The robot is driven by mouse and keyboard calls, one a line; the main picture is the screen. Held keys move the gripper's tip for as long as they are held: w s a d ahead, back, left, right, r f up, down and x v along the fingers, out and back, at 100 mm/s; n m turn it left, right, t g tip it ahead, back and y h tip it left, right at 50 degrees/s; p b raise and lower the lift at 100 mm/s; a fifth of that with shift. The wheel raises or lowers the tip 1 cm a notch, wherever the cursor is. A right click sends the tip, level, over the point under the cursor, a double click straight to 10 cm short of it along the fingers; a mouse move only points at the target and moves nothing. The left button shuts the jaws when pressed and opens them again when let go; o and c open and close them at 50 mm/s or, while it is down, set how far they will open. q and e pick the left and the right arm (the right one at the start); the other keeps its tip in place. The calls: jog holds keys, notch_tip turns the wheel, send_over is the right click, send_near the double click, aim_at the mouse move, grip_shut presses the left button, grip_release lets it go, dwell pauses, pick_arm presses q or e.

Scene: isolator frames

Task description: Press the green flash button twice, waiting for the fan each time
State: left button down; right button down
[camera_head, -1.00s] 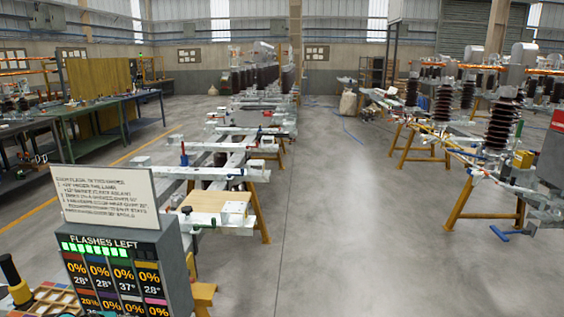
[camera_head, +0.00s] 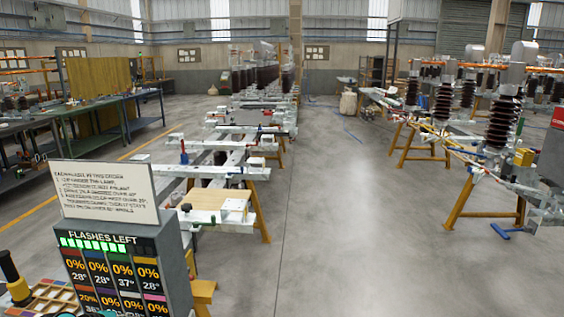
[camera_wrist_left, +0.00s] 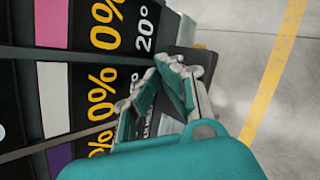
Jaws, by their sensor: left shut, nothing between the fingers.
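The grey display box (camera_head: 175,262) stands at the lower left in the head view, with "FLASHES LEFT" and a row of lit green bars (camera_head: 93,245) above percent and degree readings. A white instruction sign (camera_head: 108,192) stands on top. In the left wrist view the readings panel (camera_wrist_left: 105,75) fills the left side, turned sideways. My left gripper (camera_wrist_left: 162,82), with teal and grey fingers, is shut and empty close in front of this panel; contact cannot be told. I cannot make out the green flash button or the fan. My right gripper is not in view.
A compartmented tray (camera_head: 45,298) and a black knob on a yellow base (camera_head: 10,272) are left of the box. A long row of benches (camera_head: 215,172) runs behind it. Grey floor (camera_head: 340,230) is open to the right.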

pick_arm(q)
jog(key=shift+f+b, duration=0.35)
dwell(0.3)
jog(key=shift+r+p, duration=0.65)
jog(key=shift+r, duration=0.45)
jog(key=shift+r+p, duration=1.85)
jog(key=shift+r, duration=1.15)
